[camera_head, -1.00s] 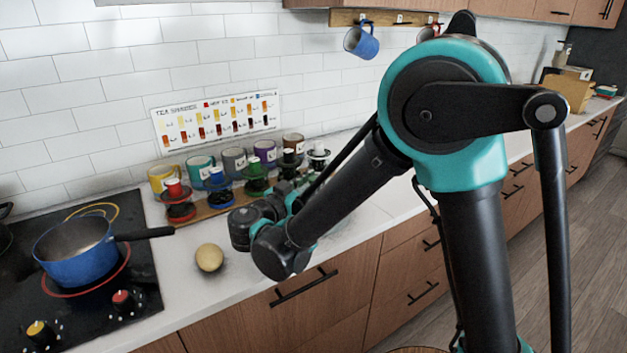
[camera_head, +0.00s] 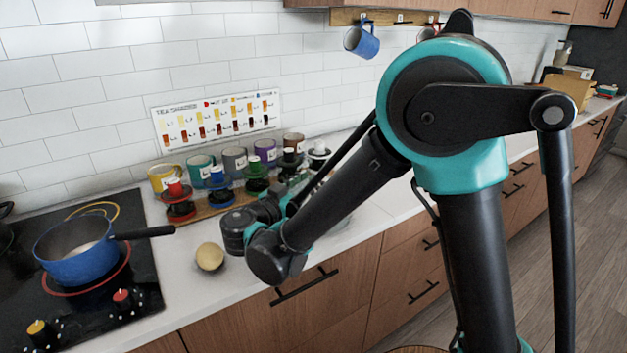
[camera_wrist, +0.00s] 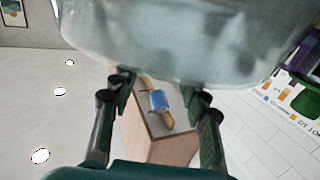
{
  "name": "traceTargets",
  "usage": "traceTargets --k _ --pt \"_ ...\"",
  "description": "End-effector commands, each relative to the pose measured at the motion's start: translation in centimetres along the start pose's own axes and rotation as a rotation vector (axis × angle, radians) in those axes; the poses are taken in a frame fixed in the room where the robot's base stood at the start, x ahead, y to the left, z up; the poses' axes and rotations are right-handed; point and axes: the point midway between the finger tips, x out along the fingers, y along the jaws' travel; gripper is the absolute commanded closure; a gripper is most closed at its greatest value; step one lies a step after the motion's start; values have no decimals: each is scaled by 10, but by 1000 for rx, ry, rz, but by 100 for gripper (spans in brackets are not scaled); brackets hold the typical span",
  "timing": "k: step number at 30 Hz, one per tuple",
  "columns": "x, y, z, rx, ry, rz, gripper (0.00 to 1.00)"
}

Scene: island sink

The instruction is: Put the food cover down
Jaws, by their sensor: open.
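A large, pale, translucent rounded shape, which looks like the food cover (camera_wrist: 180,40), fills the top of the wrist view. It is very close to the camera, just beyond my fingertips. My gripper (camera_wrist: 157,90) has its two dark fingers spread apart, with a gap between them. I cannot tell whether the fingers touch the cover. In the head view my own arm hides the gripper and most of the counter (camera_head: 205,290) behind it, so I cannot make out the cover's outline or what it rests on there.
A yellow round item (camera_head: 209,257) lies on the counter beside my wrist. A blue pot (camera_head: 75,262) stands on the black stove (camera_head: 140,285) at left. Several mugs and a red-topped stand (camera_head: 178,205) line the wall. Bare counter shows along the front edge.

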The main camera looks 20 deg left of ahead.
Motion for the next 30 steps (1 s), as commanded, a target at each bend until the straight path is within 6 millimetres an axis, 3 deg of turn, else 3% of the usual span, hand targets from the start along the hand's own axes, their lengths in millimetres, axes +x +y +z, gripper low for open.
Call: traceTargets --k 9,15,30 --pt "-66 -1 0 0 0 -4 54" --pt "-93 0 0 0 0 -2 54" --pt "-102 0 0 0 0 0 54"
